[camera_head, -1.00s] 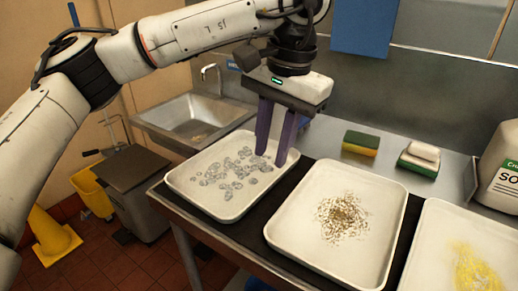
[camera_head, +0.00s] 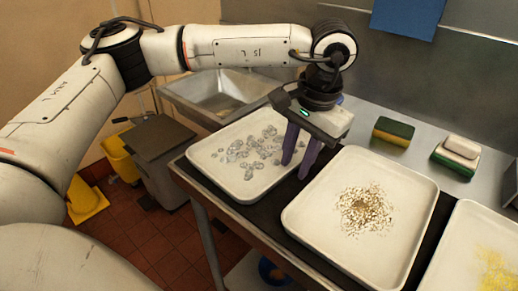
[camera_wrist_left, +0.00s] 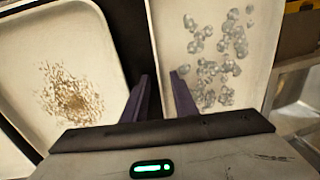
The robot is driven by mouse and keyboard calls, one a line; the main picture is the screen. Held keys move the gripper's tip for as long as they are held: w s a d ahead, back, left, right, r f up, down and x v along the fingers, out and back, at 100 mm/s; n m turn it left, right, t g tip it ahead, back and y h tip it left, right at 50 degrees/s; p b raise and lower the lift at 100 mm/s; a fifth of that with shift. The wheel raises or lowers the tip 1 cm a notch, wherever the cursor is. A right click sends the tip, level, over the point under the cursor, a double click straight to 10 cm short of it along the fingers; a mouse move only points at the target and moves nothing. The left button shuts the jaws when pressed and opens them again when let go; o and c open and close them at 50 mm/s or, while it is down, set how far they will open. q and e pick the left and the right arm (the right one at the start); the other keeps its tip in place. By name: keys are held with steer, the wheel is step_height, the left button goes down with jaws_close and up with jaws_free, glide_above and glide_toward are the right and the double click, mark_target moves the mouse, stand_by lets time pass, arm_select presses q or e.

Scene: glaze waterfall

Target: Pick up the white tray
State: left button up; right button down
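Three white trays stand on the counter. The left tray (camera_head: 238,188) holds clear glassy lumps, the middle tray (camera_head: 330,240) holds brown and cream crumbs, and the right tray (camera_head: 447,262) holds yellow bits. My left gripper (camera_head: 296,168) points down at the right rim of the left tray, its purple fingers open. In the left wrist view the fingers (camera_wrist_left: 158,80) stand apart, with the rim of the lump-filled tray (camera_wrist_left: 170,45) running between them. The middle tray (camera_wrist_left: 60,25) lies left of them there. I cannot tell whether the fingers touch the rim. My right gripper is not in view.
A metal sink (camera_head: 222,95) is behind the left tray. Two sponges, one green and yellow (camera_head: 393,131) and one under a pale block (camera_head: 455,160), lie behind the trays. A grey bin (camera_head: 165,160) stands on the floor. Only a narrow dark gap separates the trays.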

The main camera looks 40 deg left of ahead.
arm_select(q)
steer(key=shift+f, duration=0.1)
steer(key=shift+c, duration=0.2)
jaws_close()
